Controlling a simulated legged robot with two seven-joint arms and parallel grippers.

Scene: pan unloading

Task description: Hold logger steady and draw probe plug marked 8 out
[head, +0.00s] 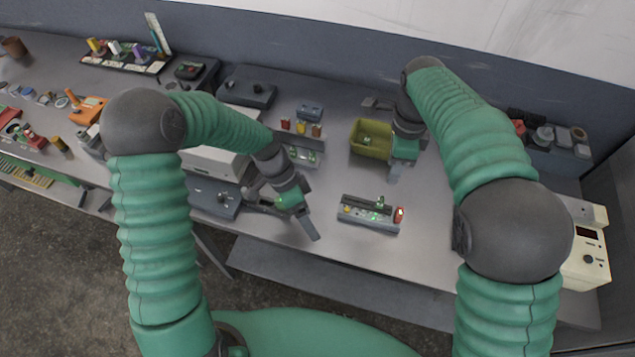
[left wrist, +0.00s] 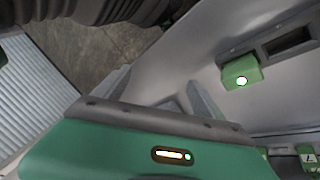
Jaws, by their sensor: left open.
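A grey logger-like box (head: 366,222) with small lit spots lies near the table's front edge. A green plug (head: 380,202) stands at its back, and a red piece (head: 400,214) is at its right end. My left gripper (head: 283,222) is open and empty, left of this box and apart from it. My right gripper (head: 380,140) looks open, behind the box and beside the olive bin. The left wrist view shows a green plug (left wrist: 240,73) with a white dot, apart from my fingers. The marking 8 is not readable.
The olive bin (head: 371,138) stands behind the box. A grey rack (head: 303,155) with green plugs is left of it. A cream meter (head: 587,255) stands at the right. The table (head: 335,260) is clear in front of the box.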

